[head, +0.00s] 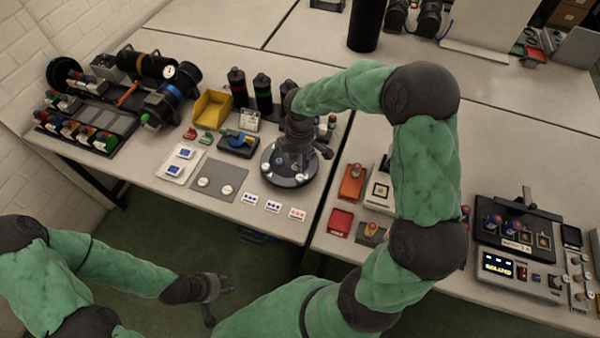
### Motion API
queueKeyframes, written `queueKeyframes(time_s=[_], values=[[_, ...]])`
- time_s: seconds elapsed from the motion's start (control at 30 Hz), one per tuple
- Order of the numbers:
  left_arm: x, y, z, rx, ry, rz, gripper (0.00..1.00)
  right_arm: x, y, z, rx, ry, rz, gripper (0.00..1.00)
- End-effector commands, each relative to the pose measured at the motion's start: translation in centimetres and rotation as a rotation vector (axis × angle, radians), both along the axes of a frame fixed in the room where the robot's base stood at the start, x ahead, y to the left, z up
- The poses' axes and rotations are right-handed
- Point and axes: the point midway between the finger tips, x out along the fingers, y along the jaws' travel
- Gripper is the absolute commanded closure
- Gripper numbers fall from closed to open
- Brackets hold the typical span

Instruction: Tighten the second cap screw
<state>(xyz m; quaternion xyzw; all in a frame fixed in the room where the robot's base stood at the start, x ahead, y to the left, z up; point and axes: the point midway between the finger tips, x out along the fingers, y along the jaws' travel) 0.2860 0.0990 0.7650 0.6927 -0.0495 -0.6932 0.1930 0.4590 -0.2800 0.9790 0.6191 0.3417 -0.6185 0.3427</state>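A round dark cap (290,181) sits on the near table, left of the gap between tables, with small pale screw heads on its top. One screw head (302,177) shows at its near right side and another (268,167) at its left edge. My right gripper (301,160) points down over this cap and covers its far part. Whether it touches or holds a screw is hidden. My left gripper (219,304) hangs empty over the floor in front of the table, fingers spread.
A grey mat (218,186) with pale round pieces and a white tray (181,163) lie left of the cap. A yellow bin (211,108) and dark bottles (262,92) stand behind. Several marked cards (273,206) lie near the front edge. An instrument box (515,270) stands right.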

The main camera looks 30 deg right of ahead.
Motion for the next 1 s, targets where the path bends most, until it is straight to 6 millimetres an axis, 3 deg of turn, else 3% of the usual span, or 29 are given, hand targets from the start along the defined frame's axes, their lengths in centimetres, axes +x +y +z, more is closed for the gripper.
queueKeyframes(time_s=[0.3, 0.5, 0.7, 1.0], values=[[0.0, 0.0, -1.3, 0.000, 0.000, 0.000, 0.60, -0.1, 0.0, -5.8, 0.001, 0.006, -0.003, 0.50], [0.0, 0.0, -1.9, 0.000, 0.000, 0.000, 0.60, -0.1, 0.0, -8.5, 0.002, 0.003, -0.003, 0.50], [0.0, 0.0, -2.1, 0.000, 0.000, 0.000, 0.60, -0.1, 0.0, -9.6, 0.001, 0.002, -0.004, 0.50], [0.0, 0.0, -2.0, 0.000, 0.000, 0.000, 0.60, 0.0, 0.0, -9.7, 0.001, 0.002, -0.004, 0.52]])
